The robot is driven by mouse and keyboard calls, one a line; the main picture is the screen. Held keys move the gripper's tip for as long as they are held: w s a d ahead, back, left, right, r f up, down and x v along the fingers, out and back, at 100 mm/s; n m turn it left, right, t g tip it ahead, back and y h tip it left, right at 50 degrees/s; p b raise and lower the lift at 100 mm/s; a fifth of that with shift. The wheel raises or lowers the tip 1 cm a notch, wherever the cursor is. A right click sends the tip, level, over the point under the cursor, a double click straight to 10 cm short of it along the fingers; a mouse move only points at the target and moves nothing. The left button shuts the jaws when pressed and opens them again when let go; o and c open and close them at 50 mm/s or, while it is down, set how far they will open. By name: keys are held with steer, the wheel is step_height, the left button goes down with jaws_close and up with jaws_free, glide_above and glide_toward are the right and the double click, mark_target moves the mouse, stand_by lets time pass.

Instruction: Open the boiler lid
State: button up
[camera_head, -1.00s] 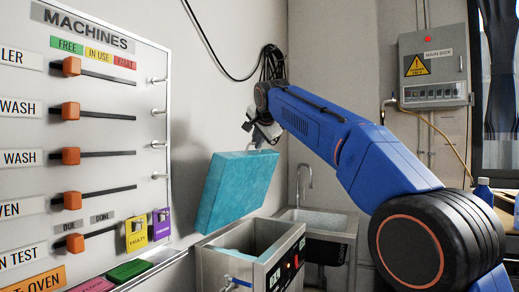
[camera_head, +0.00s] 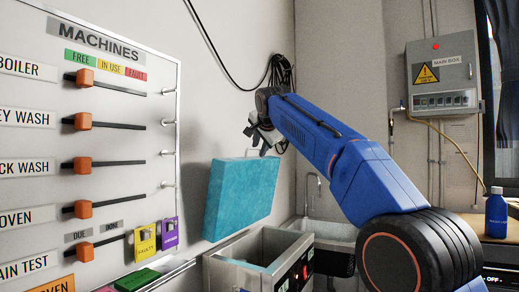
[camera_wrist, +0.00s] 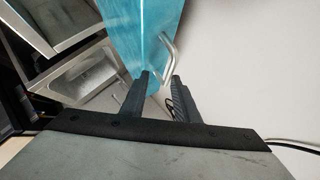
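The boiler lid is a thick blue-teal slab (camera_head: 240,198), standing nearly upright above the back of the open steel boiler tub (camera_head: 222,271). The tub's inside shows in the head view. The lid also shows in the wrist view (camera_wrist: 140,25), with a bent metal handle (camera_wrist: 173,48) on its edge. My gripper (camera_head: 262,138) is by the lid's top edge in the head view, its fingertips hard to make out. In the wrist view the gripper's two fingers (camera_wrist: 162,76) are apart, close to the handle's lower end. I cannot tell whether they touch it.
A machines board (camera_head: 100,130) with orange sliders stands at the left. A sink (camera_head: 325,230) with a tap is behind the boiler. A main box (camera_head: 440,75) hangs on the wall. A blue bottle (camera_head: 496,212) stands on a table at the right. Black cables hang behind my gripper.

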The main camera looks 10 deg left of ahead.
steer(key=shift+f, duration=0.1)
steer(key=v, duration=1.7)
steer(key=shift+s, duration=0.15)
steer(key=s+d+f+n+g+h, duration=0.1)
steer(key=s+d+f+n+g, duration=0.1)
steer(key=s+d+f, duration=0.75)
steer(key=s+d+f+n+g+h, duration=0.1)
steer(key=s+d+f+n+h, duration=0.2)
steer(key=d+f, duration=1.05)
steer(key=s+d+f+n+g, duration=0.1)
steer(key=s+d+f, duration=0.3)
steer(key=s+f, duration=0.5)
steer(key=s+d+f+n+g, duration=0.1)
steer(key=s+d+f, duration=0.3)
steer(key=s+f, duration=0.5)
steer(key=s+d+f+n+g, duration=0.1)
steer(key=s+d+f, duration=0.3)
steer(key=s+f, duration=0.6)
step_height(320, 180, down, 8)
steer(key=shift+d+r+n+g, duration=0.1)
steer(key=shift+d+n+g, duration=0.2)
steer(key=shift+d+g, duration=0.1)
